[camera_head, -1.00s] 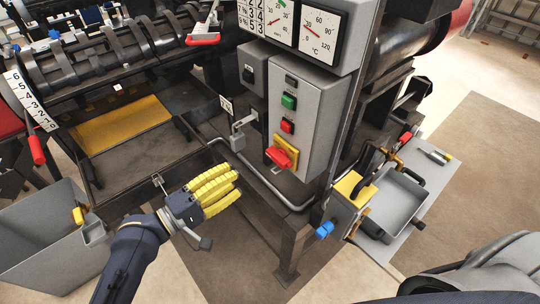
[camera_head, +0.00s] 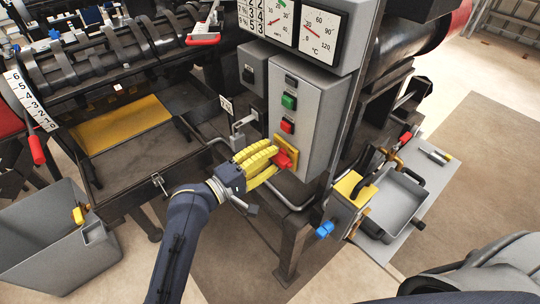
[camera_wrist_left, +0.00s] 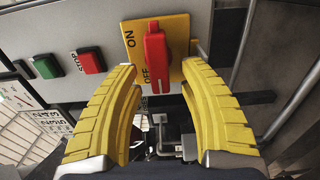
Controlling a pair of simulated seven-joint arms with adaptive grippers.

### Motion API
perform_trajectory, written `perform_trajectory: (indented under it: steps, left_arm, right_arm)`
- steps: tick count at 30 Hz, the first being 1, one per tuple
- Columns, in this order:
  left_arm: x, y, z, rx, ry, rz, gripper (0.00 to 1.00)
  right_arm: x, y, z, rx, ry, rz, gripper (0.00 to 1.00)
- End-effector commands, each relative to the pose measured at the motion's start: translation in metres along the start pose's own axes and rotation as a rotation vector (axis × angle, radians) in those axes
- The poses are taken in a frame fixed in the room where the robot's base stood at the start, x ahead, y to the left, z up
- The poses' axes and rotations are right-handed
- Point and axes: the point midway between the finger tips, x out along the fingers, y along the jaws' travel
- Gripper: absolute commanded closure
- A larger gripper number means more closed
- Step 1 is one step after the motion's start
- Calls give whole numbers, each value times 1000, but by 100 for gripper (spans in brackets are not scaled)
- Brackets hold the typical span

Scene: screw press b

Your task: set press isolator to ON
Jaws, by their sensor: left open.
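The press isolator is a red rotary handle (camera_wrist_left: 156,58) on a yellow plate (camera_wrist_left: 173,30), low on the grey control box (camera_head: 303,112). In the left wrist view, ON and OFF are printed on the plate, and the handle's long end lies by the OFF lettering. My left gripper (camera_head: 277,164) has yellow padded fingers. It is open, with its fingers (camera_wrist_left: 160,90) on either side of the handle; I cannot tell whether they touch it. In the head view the fingers partly hide the plate and handle.
A green button (camera_head: 289,101) and a red stop button (camera_head: 287,126) sit above the isolator. A grey bin (camera_head: 45,240) stands at left. A grey tray (camera_head: 400,198) and a yellow-topped box (camera_head: 350,195) are at right. A bent pipe runs below the box.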

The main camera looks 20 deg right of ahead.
Motion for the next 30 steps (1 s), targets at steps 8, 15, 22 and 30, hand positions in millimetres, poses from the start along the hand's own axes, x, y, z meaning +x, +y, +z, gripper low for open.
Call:
perform_trajectory:
  steps: [8, 15, 22, 30]
  left_arm:
    - [4, 0, 0, 0, 0, 0, 58]
    - [4, 0, 0, -1, 0, 0, 65]
    - [4, 0, 0, -1, 0, 0, 92]
    - [4, 0, 0, 2, 0, -1, 100]
  right_arm:
    - [0, 0, 0, 0, 0, 0, 100]
    - [0, 0, 0, 0, 0, 0, 100]
    - [0, 1, 0, -1, 0, 1, 100]
    - [0, 3, 1, -2, -1, 3, 100]
